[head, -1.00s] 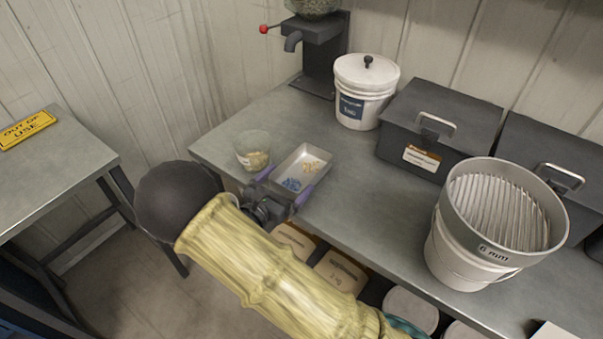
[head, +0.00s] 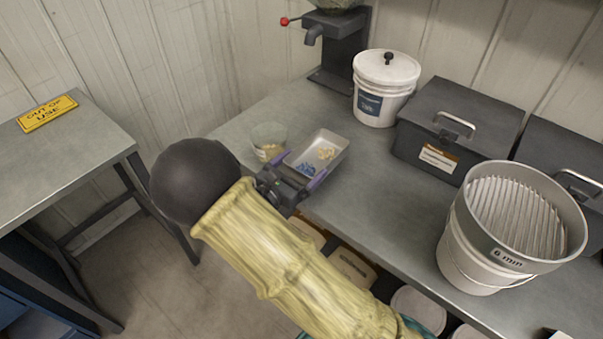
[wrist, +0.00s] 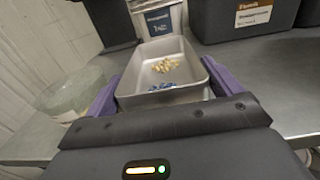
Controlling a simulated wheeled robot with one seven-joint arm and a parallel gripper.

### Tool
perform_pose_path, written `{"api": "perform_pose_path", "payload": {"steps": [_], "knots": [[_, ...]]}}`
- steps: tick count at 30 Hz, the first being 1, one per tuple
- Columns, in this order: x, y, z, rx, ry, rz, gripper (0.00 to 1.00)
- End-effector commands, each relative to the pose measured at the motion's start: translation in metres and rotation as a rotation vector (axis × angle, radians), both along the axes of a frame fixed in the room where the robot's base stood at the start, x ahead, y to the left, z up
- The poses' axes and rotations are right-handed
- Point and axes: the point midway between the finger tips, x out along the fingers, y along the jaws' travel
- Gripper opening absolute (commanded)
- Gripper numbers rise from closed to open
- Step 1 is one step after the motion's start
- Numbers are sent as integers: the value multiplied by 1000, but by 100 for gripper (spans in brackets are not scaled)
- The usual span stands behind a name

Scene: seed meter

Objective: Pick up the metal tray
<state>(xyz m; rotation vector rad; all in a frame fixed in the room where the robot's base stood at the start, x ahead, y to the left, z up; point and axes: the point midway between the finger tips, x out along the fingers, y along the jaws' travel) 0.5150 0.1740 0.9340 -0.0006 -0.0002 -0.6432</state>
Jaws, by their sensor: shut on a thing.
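The metal tray (head: 343,150) is a shallow grey rectangular pan holding pale yellow seeds and blue seeds in separate small heaps. It is at the left end of the grey workbench, and the wrist view shows it from its near end (wrist: 190,56). My gripper (head: 299,169) is shut on the tray, with one purple finger along each side near its front end. The fingers also flank the tray in the wrist view (wrist: 161,72). The tray looks roughly level. I cannot tell whether its underside touches the bench.
A clear cup (head: 268,140) of seeds stands close to the tray's left. A lidded white bucket (head: 385,85), a dark mill (head: 338,50) and dark lidded boxes (head: 460,125) stand behind. A sieve (head: 520,215) on a white bucket is at right. The bench middle (head: 385,190) is clear.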

Motion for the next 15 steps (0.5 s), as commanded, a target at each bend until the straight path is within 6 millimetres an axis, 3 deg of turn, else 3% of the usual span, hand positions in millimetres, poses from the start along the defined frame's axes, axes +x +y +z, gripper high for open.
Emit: {"api": "perform_pose_path", "payload": {"steps": [7,15], "knots": [[0,0,49,4,-3,0,66],[0,0,66,0,0,0,66]]}}
